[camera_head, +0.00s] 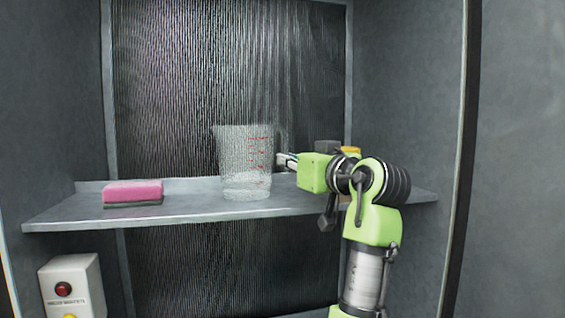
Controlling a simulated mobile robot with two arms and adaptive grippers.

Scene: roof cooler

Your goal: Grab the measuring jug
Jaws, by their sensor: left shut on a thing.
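The measuring jug (245,165) is clear, with red markings and a spout at its upper left. It is upright at the middle of the grey shelf; I cannot tell whether its base touches the shelf. My left gripper (287,161), on a light green arm, is at the jug's right side, where the handle is. It is shut on the jug there. The fingertips and most of the handle are hard to make out. My right gripper is not in view.
A pink sponge (133,191) with a dark underside lies on the shelf (190,207) at the left. A light box with a red button (64,289) is below left. Grey walls close in both sides, with a dark ribbed panel (170,80) behind.

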